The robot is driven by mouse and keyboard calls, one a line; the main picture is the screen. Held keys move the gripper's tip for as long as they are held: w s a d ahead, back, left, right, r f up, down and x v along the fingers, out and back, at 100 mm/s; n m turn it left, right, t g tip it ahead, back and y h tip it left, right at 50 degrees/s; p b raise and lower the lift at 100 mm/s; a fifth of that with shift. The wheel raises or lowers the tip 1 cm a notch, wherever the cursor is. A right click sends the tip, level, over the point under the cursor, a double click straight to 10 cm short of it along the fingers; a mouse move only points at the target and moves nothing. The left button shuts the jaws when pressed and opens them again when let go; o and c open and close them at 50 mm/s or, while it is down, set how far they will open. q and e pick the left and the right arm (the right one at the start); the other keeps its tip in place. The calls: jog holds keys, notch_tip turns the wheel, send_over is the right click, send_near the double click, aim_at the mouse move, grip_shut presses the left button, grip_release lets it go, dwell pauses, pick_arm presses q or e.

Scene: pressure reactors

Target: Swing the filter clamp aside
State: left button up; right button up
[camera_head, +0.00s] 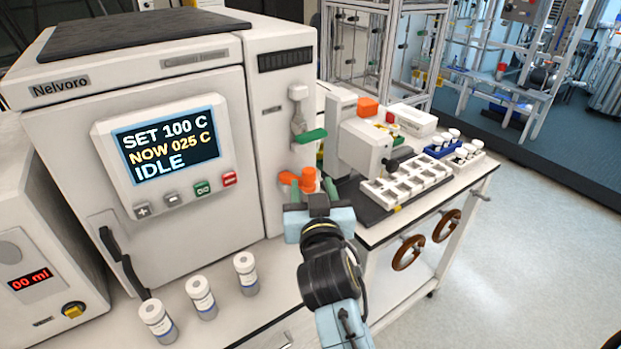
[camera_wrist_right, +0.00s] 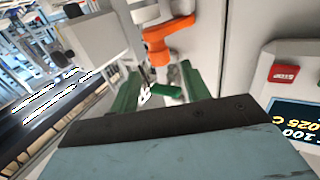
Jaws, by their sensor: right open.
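My right gripper (camera_head: 314,193) is open in front of the narrow right panel of the reactor cabinet. In the wrist view its two green fingers (camera_wrist_right: 163,82) stand apart. An orange handle (camera_wrist_right: 168,38) lies just beyond them, and a small green piece with a white mark (camera_wrist_right: 166,91) shows between them. In the head view the orange handle (camera_head: 306,180) is just above the gripper body, which partly covers it. A green lever (camera_head: 310,136) sits on a pale fitting above. I cannot tell which part is the filter clamp, nor whether the fingers touch anything. My left gripper is out of view.
The cabinet (camera_head: 70,170) with its screen stands left of the gripper. A white device (camera_head: 364,145) and a rack (camera_head: 408,184) stand on the bench to the right. Several white-capped vials, including one vial (camera_head: 246,273), stand in front of the cabinet.

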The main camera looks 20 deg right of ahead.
jog(key=shift+v, duration=0.8)
